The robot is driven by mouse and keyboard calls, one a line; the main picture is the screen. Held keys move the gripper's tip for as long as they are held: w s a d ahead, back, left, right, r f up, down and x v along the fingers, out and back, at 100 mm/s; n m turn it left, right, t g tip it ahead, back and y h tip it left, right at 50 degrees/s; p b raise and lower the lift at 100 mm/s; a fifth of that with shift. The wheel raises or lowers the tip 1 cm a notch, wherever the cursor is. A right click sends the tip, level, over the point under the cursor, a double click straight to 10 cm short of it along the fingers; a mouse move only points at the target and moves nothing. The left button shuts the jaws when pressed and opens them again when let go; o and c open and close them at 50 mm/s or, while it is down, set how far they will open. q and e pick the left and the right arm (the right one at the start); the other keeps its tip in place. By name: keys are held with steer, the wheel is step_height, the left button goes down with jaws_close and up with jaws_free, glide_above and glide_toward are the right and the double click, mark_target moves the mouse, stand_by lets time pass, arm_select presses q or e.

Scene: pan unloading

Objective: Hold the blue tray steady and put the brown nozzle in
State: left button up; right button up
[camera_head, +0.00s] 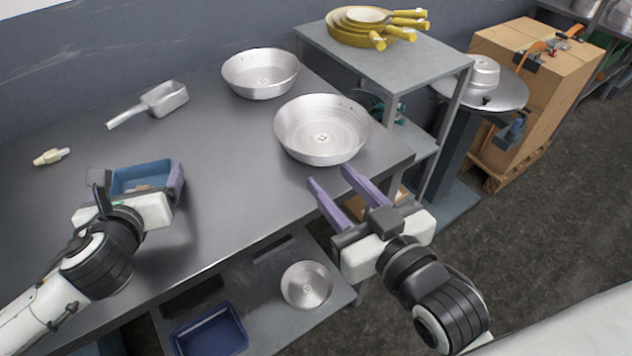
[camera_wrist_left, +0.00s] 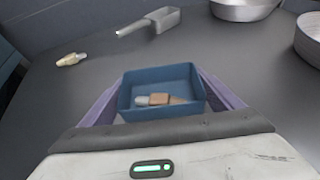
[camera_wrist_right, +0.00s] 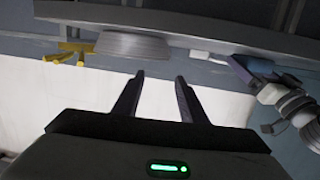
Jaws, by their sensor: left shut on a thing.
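The blue tray (camera_head: 140,170) is at the left of the table, between the purple fingers of my left gripper (camera_head: 138,182), which is shut on it. In the left wrist view the tray (camera_wrist_left: 158,79) looks level; I cannot tell whether it touches the table. Inside it lies a brown nozzle-like piece (camera_wrist_left: 175,100) with a pale grey end. A cream and yellowish nozzle-like piece (camera_head: 51,156) lies on the table left of and beyond the tray; it also shows in the left wrist view (camera_wrist_left: 71,59). My right gripper (camera_head: 329,175) is open and empty by the table's right front corner.
A metal scoop (camera_head: 165,98) lies behind the tray. Two metal pans (camera_head: 261,72) (camera_head: 322,128) stand at the table's right. Yellow-handled pans (camera_head: 365,24) sit on a grey rack (camera_head: 420,62). A dark blue bin (camera_head: 210,334) and a metal bowl (camera_head: 306,285) are below. The table's middle is clear.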

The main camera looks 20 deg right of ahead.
stand_by(0.4)
arm_select(q)
steer(key=o, duration=1)
